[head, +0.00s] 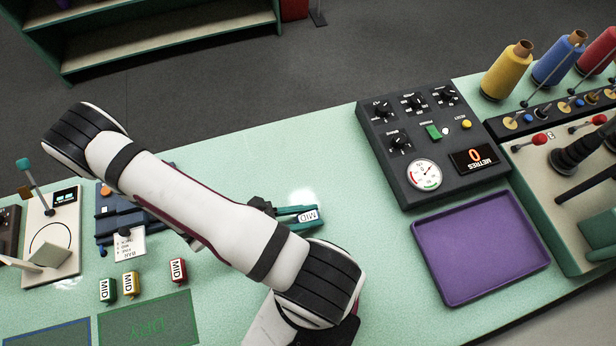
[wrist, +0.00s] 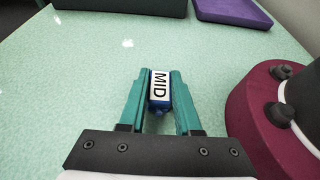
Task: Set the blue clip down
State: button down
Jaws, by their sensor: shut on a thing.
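The blue clip (wrist: 160,104) has a white label reading MID and sits between the teal fingers of my gripper (wrist: 160,92) in the wrist view. The fingers are shut on its two sides. In the head view the clip's label (head: 308,215) shows between the fingertips of my gripper (head: 303,214), over the mint table (head: 350,260). I cannot tell whether the clip touches the table. My forearm hides part of the gripper and of the table to the left.
Green (head: 107,290), yellow (head: 130,285) and red (head: 177,271) clips stand at left, behind a green-outlined mat (head: 180,310) and a blue-outlined mat (head: 50,334). A purple tray (head: 480,250) and a dark control panel (head: 395,172) are at right. The table between is clear.

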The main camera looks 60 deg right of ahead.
aim_at(308, 217)
notch_tip(308, 217, up, 10)
jog(key=shift+f, duration=0.1)
jog(key=w+a+r+n+t+h, duration=0.1)
jog(key=w+a+r+n+t, duration=0.15)
jog(key=w+n+t, duration=0.4)
jog(key=w+a+r+n+t+h, duration=0.1)
jog(key=w+r+n+t, duration=0.2)
jog(key=w, duration=0.7)
jog(key=w+a+r+n+t+h, duration=0.1)
jog(key=w+a+r+n+t, duration=0.1)
jog(key=w+r+n+t, duration=0.45)
jog(key=w+a+r+n+t+y, duration=0.3)
jog(key=w+a+r+y, duration=0.1)
jog(key=r, duration=0.5)
jog(key=w+a+r+n+t+y, duration=0.3)
jog(key=w+a+r+n+y, duration=0.1)
jog(key=r, duration=0.6)
jog(key=shift+a+r+n, duration=0.25)
jog(key=shift+a+n, duration=0.05)
jog(key=shift+a, duration=0.2)
jog(key=shift+w+f, duration=0.1)
